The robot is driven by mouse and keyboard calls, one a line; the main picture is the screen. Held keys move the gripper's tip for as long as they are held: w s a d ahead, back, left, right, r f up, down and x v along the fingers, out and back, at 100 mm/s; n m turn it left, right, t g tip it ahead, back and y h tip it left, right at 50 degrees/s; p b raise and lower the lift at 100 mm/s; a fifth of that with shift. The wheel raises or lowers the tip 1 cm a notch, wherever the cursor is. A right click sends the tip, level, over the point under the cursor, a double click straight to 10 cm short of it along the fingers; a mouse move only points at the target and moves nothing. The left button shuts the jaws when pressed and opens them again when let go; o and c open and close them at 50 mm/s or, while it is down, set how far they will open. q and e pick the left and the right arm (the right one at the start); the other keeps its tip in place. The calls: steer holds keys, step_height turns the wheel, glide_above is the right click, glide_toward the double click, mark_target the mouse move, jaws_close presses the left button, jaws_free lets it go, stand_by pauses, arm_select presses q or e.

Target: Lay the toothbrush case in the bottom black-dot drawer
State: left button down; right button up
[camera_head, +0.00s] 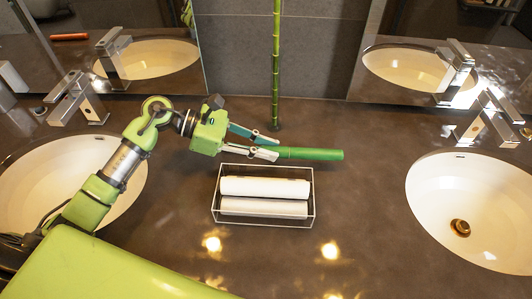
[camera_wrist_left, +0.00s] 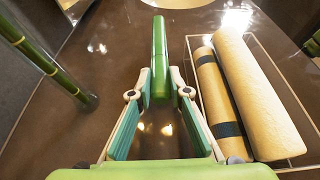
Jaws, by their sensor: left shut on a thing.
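A long, smooth green case (camera_head: 318,154), which looks like the toothbrush case, is at the middle of the dark counter, behind the clear tray. My left gripper (camera_head: 277,147) is shut on its left end, and the case points out to the right. In the left wrist view the case (camera_wrist_left: 160,45) extends straight away from between the fingertips (camera_wrist_left: 161,88). I cannot tell whether the case touches the counter. No drawer and no black dot show in either view. My right gripper is not in view.
A clear tray (camera_head: 313,208) with two rolled white towels (camera_head: 264,187) stands in front of the gripper. A green bamboo stalk (camera_head: 276,65) rises behind it. White basins lie left (camera_head: 25,190) and right (camera_head: 425,190), with metal taps. The counter right of the tray is clear.

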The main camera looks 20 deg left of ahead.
mark_target(266, 163)
arm_select(q)
steer(key=f+p, duration=0.1)
steer(key=f, duration=0.2)
steer(key=shift+w, duration=0.2)
steer(key=shift+f, duration=0.2)
steer(key=shift+f, duration=0.1)
steer(key=shift+f, duration=0.1)
steer(key=c, duration=1.9)
jaws_free()
